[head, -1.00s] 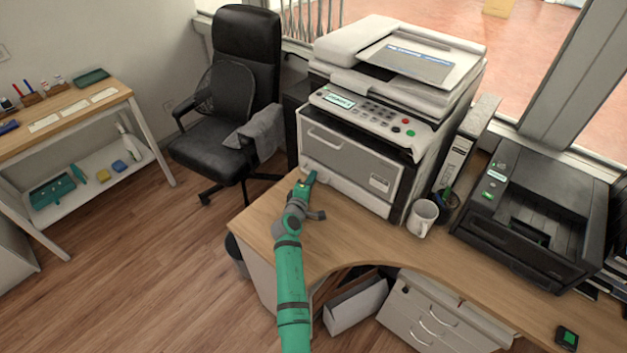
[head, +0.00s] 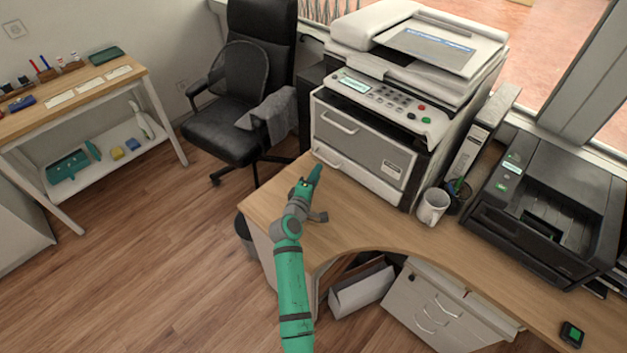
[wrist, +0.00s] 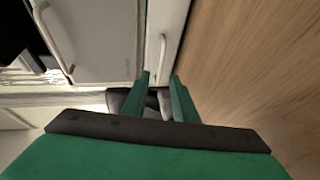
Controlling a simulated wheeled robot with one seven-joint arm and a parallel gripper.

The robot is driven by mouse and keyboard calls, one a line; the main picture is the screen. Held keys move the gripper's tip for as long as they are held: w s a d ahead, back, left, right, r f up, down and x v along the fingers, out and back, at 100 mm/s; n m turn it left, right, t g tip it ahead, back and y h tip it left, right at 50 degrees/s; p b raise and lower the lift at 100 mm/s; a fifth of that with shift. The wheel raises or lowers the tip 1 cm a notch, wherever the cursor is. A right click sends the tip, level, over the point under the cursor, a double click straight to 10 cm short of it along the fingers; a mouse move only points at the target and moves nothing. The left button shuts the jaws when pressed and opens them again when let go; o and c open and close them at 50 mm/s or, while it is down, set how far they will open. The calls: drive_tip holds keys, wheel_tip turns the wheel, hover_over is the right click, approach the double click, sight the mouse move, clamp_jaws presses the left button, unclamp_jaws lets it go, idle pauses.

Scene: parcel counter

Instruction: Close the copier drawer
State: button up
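The white and grey copier (head: 430,60) stands on the wooden desk. Its large grey upper front (head: 360,145) has a bar handle near the left. A low white drawer (head: 365,183) lies below, at desk level, and appears to stand slightly forward of the upper front; how far is hard to tell. My gripper (head: 317,172) is low over the desk at the left end of this drawer. In the wrist view my gripper (wrist: 161,76) has its two green fingers apart, with the low drawer's handle (wrist: 160,48) just ahead of the gap. Contact cannot be told.
A white mug (head: 432,207) and a pen cup (head: 457,194) stand right of the copier. A black printer (head: 550,205) is farther right. An office chair (head: 240,100) is behind left. Bare desk (head: 370,213) lies in front of the copier.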

drive_tip(key=shift+v, duration=1.55)
drive_tip(key=shift+w, duration=0.1)
